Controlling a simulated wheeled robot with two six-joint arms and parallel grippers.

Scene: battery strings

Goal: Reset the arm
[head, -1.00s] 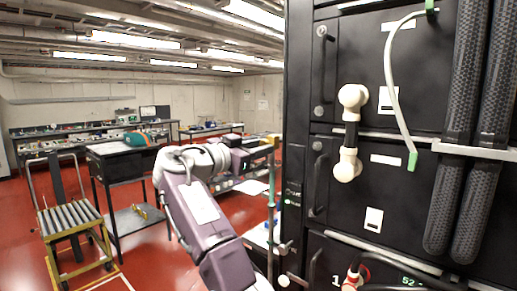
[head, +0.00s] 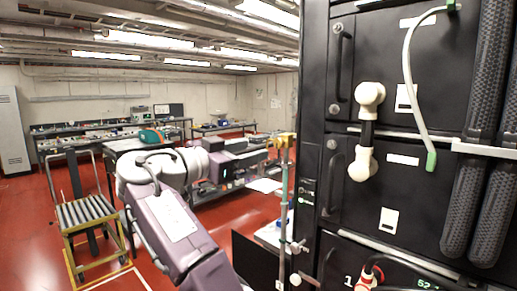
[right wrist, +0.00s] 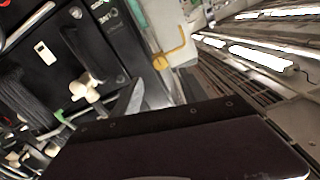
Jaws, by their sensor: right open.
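My right arm rises from the bottom of the head view, bends at a pale grey joint (head: 160,167) and reaches right. My right gripper (head: 262,151) is at its far end, small and dark, left of the battery rack and near a stand with a yellow top. The jaws are open, and I see nothing held. In the right wrist view a large dark housing of mine fills the bottom, and the fingertips are hard to make out. My left gripper is not in view.
The black battery rack (head: 345,225) fills the right side, with white connectors (head: 363,163) and a pale green-ended cable (head: 408,75). A roller cart (head: 88,212) stands left. Red floor (head: 30,215) is open at left.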

